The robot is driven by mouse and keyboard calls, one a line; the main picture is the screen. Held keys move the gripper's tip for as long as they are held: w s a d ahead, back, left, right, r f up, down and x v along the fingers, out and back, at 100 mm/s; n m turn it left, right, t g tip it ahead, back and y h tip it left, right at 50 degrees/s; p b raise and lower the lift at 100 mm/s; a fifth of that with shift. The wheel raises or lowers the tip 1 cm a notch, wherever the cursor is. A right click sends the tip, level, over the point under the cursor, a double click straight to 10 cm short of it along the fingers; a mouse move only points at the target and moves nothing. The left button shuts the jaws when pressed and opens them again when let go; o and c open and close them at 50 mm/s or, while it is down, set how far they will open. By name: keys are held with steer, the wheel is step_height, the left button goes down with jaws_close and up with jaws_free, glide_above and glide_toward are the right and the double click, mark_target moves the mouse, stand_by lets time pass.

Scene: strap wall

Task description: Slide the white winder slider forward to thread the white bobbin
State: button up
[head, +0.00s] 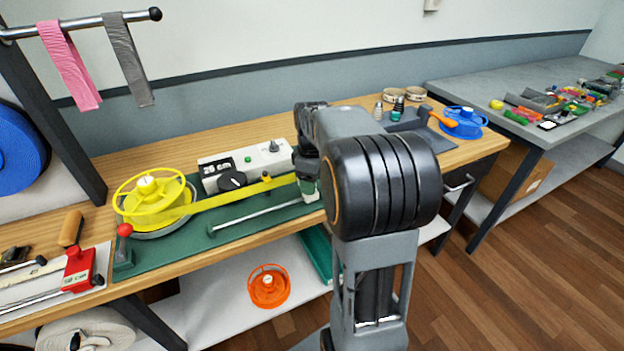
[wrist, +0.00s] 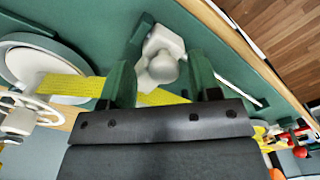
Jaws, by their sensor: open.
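The white winder slider (wrist: 163,58), a pale block with a rounded knob, shows in the wrist view between the green fingers of my gripper (wrist: 161,72). The fingers are apart, one on each side of the knob; I cannot tell whether they touch it. A yellow strap (wrist: 65,86) crosses below the knob and passes behind the fingers. Its left end lies near a grey-white disc (wrist: 25,68) and a white spoked bobbin (wrist: 22,118). In the head view my arm hides the slider and the white bobbin; the gripper (head: 307,188) shows partly, low over the green base (head: 170,252).
A yellow reel (head: 152,198) at the left feeds the strap. A white control box (head: 244,168) stands behind it and a metal rod (head: 262,216) in front. A red-knobbed lever (head: 124,231) is at the left. Blue (head: 463,122) and orange (head: 268,286) reels stand apart.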

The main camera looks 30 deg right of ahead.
step_height(320, 180, up, 14)
steer(key=p, duration=0.2)
stand_by(0.4)
steer(key=shift+f, duration=0.1)
stand_by(0.4)
step_height(320, 180, down, 5)
steer(key=s+a+m+t+p, duration=0.1)
steer(key=a+m, duration=0.1)
steer(key=m, duration=0.4)
steer(key=s+a+m+t+p, duration=0.1)
steer(key=s+a+p, duration=0.5)
steer(key=s+a, duration=0.6)
steer(key=shift+s+a+r+m+t+p, duration=0.35)
steer(key=shift+a+t, duration=0.2)
steer(key=shift+t, duration=0.25)
steer(key=shift+w+f, duration=0.1)
